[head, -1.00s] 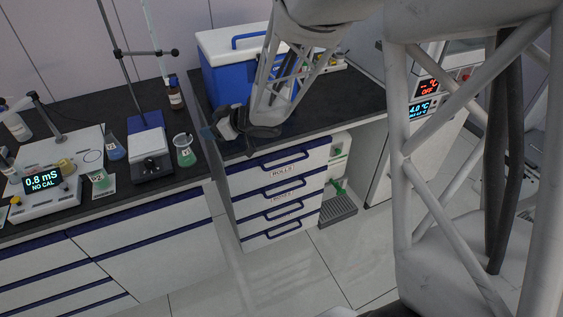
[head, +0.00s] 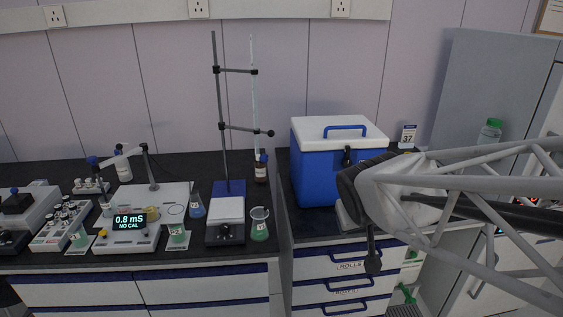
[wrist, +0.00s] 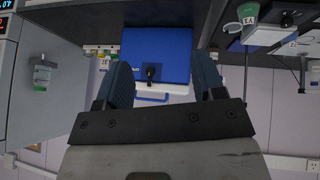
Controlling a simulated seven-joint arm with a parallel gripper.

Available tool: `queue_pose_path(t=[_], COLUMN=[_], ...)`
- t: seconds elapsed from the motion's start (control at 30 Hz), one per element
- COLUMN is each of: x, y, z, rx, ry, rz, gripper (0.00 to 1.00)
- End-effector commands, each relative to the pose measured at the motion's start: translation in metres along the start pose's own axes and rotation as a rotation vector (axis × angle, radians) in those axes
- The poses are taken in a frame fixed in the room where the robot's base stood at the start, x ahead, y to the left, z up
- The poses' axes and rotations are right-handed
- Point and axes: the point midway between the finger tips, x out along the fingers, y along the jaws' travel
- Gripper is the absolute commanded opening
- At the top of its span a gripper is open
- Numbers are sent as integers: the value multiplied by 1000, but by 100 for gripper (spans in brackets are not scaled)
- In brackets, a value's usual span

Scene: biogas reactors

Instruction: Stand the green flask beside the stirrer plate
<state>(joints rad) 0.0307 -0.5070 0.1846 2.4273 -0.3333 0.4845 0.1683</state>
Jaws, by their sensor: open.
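A flask of blue liquid (head: 196,206) stands on the plate's left. My gripper (wrist: 163,62) is open and empty, its two blue-grey fingers apart. In the head view it is in front of the blue cooler, right of the green vessel, and its fingers are partly hidden by my arm. The green vessel (wrist: 248,13) and stirrer (wrist: 265,36) also show in the upside-down wrist view.
The blue cooler (head: 312,165) with a white lid stands behind my gripper. A tall rod stand (head: 222,110) rises behind the stirrer. A gap separates the two benches.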

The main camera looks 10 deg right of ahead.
Motion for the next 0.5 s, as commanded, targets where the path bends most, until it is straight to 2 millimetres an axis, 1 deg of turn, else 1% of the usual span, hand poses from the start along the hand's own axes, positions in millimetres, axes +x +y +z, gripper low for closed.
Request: queue_pose_path(t=[0.03, 0.1, 0.2, 0.3, 0.4, 0.5], x=[-13, -29, -50, -66, -77, -83], y=[-2, -7, -15, -24, -30, -33], z=[15, 36, 63, 85, 99, 106], rx=[19, 42, 65, 79, 88, 89], ry=[-40, -107, -192, -259, -302, -325], rz=[-11, -34, -76, -118, -150, -168], gripper=[63, 63, 63, 63, 63, 63])
